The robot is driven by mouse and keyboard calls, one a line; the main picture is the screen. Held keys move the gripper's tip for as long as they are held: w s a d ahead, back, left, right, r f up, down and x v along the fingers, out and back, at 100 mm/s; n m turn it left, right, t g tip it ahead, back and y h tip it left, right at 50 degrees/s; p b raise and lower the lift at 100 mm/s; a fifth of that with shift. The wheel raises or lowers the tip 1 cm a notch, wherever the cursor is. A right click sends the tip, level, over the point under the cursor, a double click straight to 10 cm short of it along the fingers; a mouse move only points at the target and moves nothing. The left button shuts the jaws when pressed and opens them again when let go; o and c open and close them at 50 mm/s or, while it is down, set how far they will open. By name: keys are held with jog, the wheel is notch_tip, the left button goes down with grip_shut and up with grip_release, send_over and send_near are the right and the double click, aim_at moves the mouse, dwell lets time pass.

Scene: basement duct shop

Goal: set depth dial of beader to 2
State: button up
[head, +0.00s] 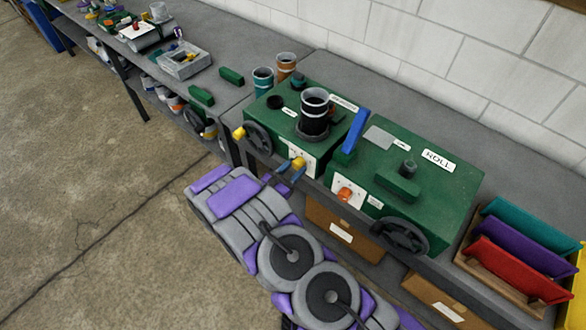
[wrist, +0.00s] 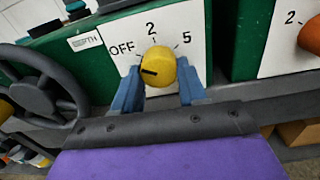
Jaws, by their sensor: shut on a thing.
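The beader is a green machine (head: 285,104) on the bench. Its white dial plate (wrist: 190,30) is marked OFF, 2 and 5, with 2 at the top. The yellow depth dial (wrist: 161,64) sits in the middle of the plate; it also shows in the head view (head: 298,163). The dial's black pointer mark points left, toward the OFF side and away from 2. My gripper (wrist: 158,82) has one blue finger on each side of the dial and is shut on it. A label ending in PTH is left of the plate.
A black handwheel (wrist: 42,98) with a yellow handle is left of the dial. To the right stands a second green machine labelled ROLL (head: 430,195), with an orange dial (head: 345,194). A blue lever (head: 355,131) rises between the machines. Concrete floor lies open at left.

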jog(key=c, duration=0.4)
jog(key=shift+o, duration=0.2)
jog(key=shift+a+m, duration=0.1)
jog(key=shift+m, duration=0.3)
jog(key=m+b, duration=0.2)
jog(key=m, duration=0.1)
jog(key=shift+w, duration=0.1)
jog(key=m+b, duration=0.2)
jog(key=shift+f+m, duration=0.15)
jog(key=shift+m, duration=0.15)
jog(key=m+b, duration=0.4)
jog(key=m, duration=0.1)
jog(key=shift+a, duration=0.1)
jog(key=shift+m, duration=0.3)
jog(key=o, duration=1.1)
jog(key=shift+c, duration=0.2)
